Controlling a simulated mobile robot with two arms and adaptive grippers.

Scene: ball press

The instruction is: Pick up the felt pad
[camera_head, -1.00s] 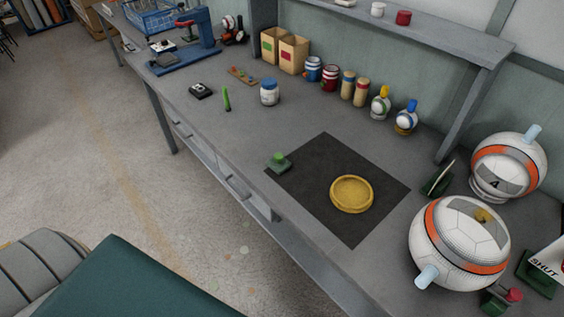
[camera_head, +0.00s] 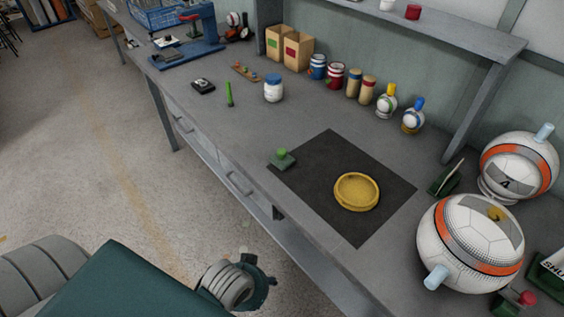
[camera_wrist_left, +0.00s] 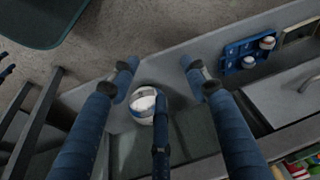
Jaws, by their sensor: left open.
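I cannot tell for sure which thing is the felt pad. A flat dark mat (camera_head: 318,165) lies on the grey bench in the head view, with a round yellow dish (camera_head: 357,191) on it. A small dark green block with a green knob (camera_head: 283,160) sits at the mat's left corner. In the left wrist view my left gripper (camera_wrist_left: 157,70) is open, its blue fingers spread and nothing held between the tips. A round white and blue thing (camera_wrist_left: 143,105) shows below the fingers, partly hidden by one of them. In the head view, part of my left arm shows low, off the bench's front edge.
Two large white and orange balls (camera_head: 470,245) (camera_head: 520,165) stand at the right. A shelf (camera_head: 470,35) rises above.

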